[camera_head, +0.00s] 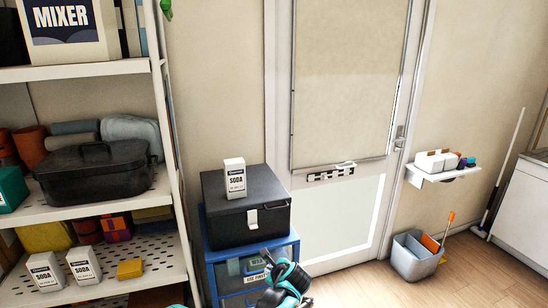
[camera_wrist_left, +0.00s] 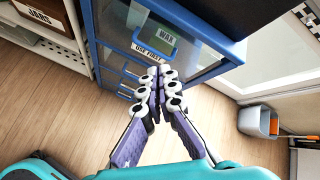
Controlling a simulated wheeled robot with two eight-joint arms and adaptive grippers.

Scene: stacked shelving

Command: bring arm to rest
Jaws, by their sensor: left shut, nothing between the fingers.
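My left gripper (camera_head: 272,262) is at the bottom edge of the head view, in front of the blue cabinet (camera_head: 208,262). In the left wrist view, the left gripper (camera_wrist_left: 160,76) has its purple-and-white fingers together, with nothing between them. Its tips show against the front of the cabinet, below the "USE FIRST" label (camera_wrist_left: 147,52); whether they touch it cannot be told. Part of my teal arm shows at the bottom of the wrist view. My right gripper is not in view.
A black box (camera_head: 232,222) with a soda carton (camera_head: 235,178) on top stands on the cabinet. A loaded shelf rack (camera_head: 150,66) stands at left. A grey bucket (camera_head: 412,262) is by the door at right. Wooden floor shows clear at lower right.

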